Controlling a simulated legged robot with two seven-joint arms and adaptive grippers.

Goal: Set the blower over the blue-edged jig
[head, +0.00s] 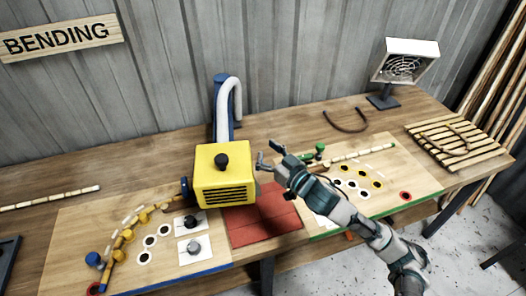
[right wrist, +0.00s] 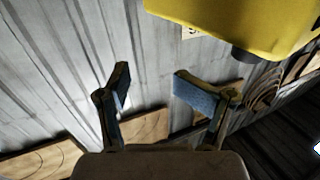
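The blower is a yellow box (head: 224,180) with a dark knob (head: 221,161) on top and a slatted front. It stands mid-table, its dark blue round end (head: 185,191) facing left toward the blue-edged jig. The blue-edged jig (head: 75,235) is a pale board at front left, its front edge blue. My right gripper (head: 269,157) is just right of the blower, apart from it. In the right wrist view, the gripper (right wrist: 150,88) has its fingers spread with nothing between, and the yellow blower (right wrist: 235,22) fills the upper right. My left gripper is not in view.
A red mat (head: 262,222) lies between the jigs. The green-edged jig (head: 410,190) is at right, under my right arm. A blue post (head: 220,95) with a white hose (head: 237,90) rises behind the blower. A fan (head: 404,66) and slatted rack (head: 475,150) stand at right.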

